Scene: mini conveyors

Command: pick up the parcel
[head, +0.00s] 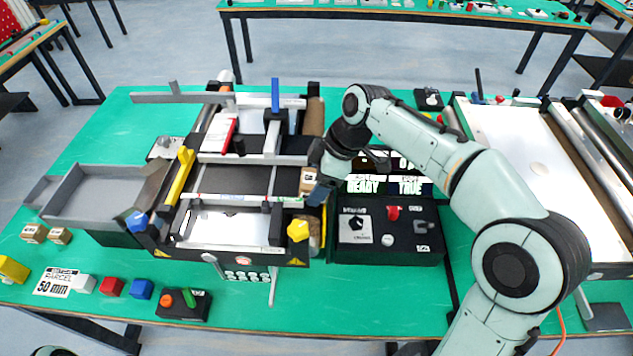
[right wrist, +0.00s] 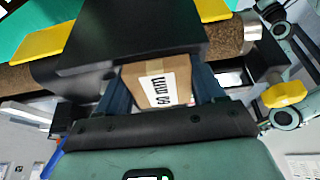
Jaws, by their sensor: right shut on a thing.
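In the head view the parcel (head: 308,182) shows at the right side of the mini conveyor (head: 232,158), partly hidden by my right gripper (head: 314,190). I cannot tell whether it touches the conveyor beneath. My left gripper is not in view.
Two more small cardboard boxes (head: 47,235) lie on the green table (head: 110,125) at left, near a grey tray (head: 95,200). Coloured blocks (head: 110,286) stand in front. A black control box (head: 390,230) is right of the conveyor. A larger conveyor (head: 540,150) stands farther right.

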